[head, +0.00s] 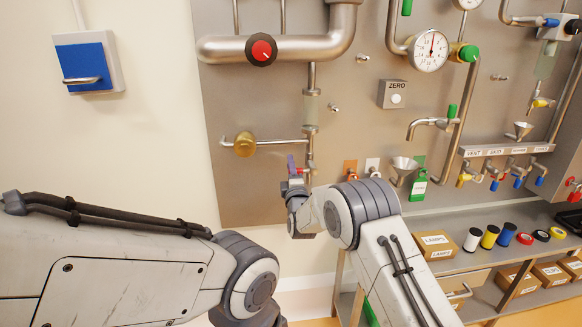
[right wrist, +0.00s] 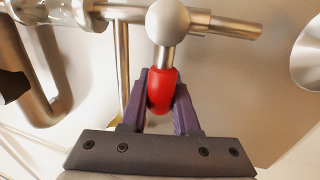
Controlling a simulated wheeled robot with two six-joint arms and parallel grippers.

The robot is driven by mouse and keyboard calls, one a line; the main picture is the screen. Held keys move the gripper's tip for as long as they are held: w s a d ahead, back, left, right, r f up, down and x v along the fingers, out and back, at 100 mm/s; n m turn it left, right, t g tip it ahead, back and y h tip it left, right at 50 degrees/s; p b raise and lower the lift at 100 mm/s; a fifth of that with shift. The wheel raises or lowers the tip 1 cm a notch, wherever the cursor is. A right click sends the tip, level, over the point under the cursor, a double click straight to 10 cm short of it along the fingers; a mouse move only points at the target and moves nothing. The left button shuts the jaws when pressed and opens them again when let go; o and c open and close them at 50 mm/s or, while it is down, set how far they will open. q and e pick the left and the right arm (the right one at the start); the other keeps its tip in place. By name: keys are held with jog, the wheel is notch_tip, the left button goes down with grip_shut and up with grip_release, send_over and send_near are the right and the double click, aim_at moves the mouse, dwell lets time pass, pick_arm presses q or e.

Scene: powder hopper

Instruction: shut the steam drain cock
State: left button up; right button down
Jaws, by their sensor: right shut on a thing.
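A cock with a red grip (right wrist: 162,88) shows in the right wrist view, with a round silver end on a pipe across the top. In the head view its red part (head: 304,171) is small, at the foot of the vertical pipe below the sight glass. I see no label naming it as the steam drain cock. My right gripper (head: 292,163) has its purple fingers there; in the right wrist view the gripper (right wrist: 161,96) is shut on the red grip, one finger on each side. My left arm comes in from the left, and its gripper is out of view.
A brass knob (head: 245,144) sits left of the pipe, and a red knob (head: 261,50) on the thick pipe above. A shelf (head: 482,296) with boxes stands lower right. The wall at left is mostly bare.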

jog(key=shift+f, duration=0.1)
dwell(0.3)
jog(key=c, duration=0.7)
grip_release()
jog(key=v, duration=1)
jog(key=shift+s, duration=0.25)
